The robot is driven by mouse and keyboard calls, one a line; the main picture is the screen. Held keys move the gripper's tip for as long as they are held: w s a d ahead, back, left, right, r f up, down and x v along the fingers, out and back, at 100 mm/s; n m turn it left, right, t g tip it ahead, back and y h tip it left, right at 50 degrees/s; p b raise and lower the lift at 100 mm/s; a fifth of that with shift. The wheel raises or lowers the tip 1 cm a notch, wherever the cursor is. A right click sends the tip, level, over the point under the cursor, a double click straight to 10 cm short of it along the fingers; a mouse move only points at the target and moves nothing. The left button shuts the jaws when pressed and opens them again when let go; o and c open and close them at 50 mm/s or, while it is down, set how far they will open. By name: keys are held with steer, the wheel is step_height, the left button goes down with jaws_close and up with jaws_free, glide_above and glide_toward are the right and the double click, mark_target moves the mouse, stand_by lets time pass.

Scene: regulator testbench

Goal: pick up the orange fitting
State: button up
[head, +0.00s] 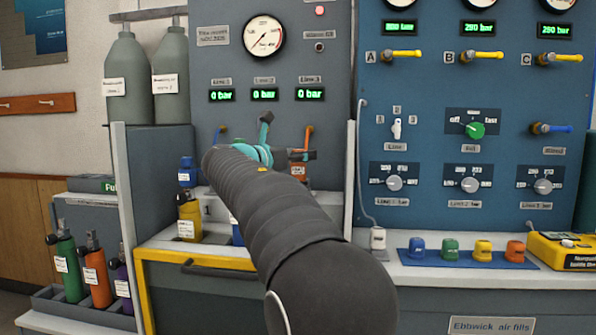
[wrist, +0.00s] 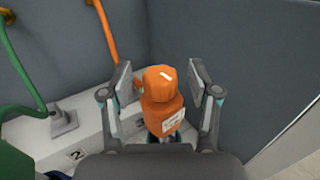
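In the head view part of an orange labelled thing (head: 298,171) shows just below my gripper (head: 302,155). Another orange fitting (head: 515,250) sits on the blue mat at the right, well away from my gripper.
Orange (wrist: 108,35) and green (wrist: 25,110) hoses are left of my gripper in the wrist view. Grey walls close in behind and right.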

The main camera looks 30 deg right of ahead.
jaws_close()
steer(key=shift+r, duration=0.15)
step_height(320, 180, up, 18)
steer(key=p, duration=0.3)
stand_by(0.4)
stand_by(0.6)
